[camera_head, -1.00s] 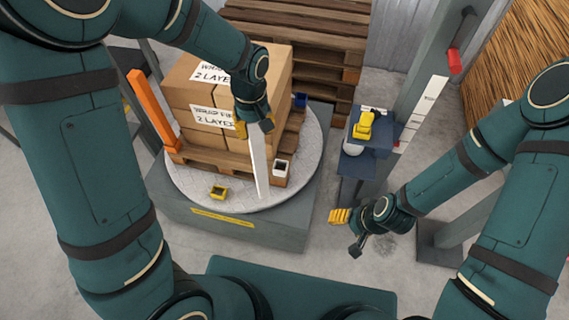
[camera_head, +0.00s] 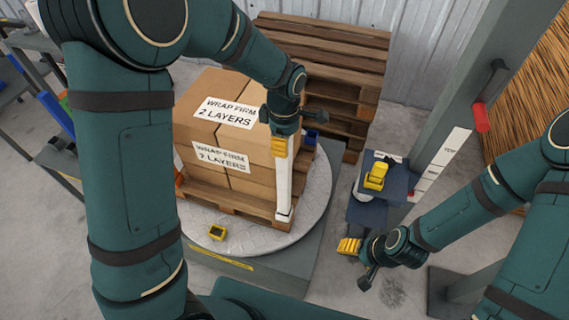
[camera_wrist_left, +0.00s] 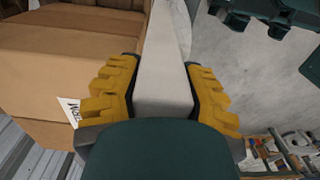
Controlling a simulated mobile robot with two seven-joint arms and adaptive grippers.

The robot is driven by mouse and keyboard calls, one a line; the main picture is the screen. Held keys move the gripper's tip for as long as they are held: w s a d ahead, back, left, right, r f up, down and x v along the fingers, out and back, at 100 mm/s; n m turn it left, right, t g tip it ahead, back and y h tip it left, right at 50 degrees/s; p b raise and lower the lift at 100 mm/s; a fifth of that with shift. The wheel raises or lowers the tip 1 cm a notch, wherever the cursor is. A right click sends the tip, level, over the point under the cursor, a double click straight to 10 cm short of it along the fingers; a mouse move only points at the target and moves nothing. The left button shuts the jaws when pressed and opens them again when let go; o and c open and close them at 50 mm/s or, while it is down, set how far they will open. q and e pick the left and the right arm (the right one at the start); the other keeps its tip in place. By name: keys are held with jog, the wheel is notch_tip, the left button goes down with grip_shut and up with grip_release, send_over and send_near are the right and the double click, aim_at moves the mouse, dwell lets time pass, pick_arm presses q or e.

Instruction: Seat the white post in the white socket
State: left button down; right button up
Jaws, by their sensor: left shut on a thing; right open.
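My left gripper (camera_head: 279,147) is shut on the white post (camera_head: 284,180), which stands about upright at the front right corner of the pallet. In the left wrist view the post (camera_wrist_left: 163,95) lies between both yellow fingers. The white socket (camera_head: 284,215) sits on that pallet corner, at the post's lower end. The post covers the socket's opening; I cannot tell whether its end is inside or just above. My right gripper (camera_head: 349,246) is open and empty, low at the right, away from the post.
Stacked cartons (camera_head: 215,125) stand on the pallet beside the post, on a round turntable (camera_head: 250,238). A dark stand (camera_head: 385,185) with a yellow item is right.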

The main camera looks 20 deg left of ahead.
pick_arm(q)
notch_tip(320, 180, down, 5)
jog(key=shift+r+b, duration=0.2)
jog(key=shift+b, duration=0.15)
jog(key=c, duration=1)
grip_release()
jog(key=shift+f, duration=0.2)
jog(key=o, duration=0.4)
jog(key=shift+r, duration=0.15)
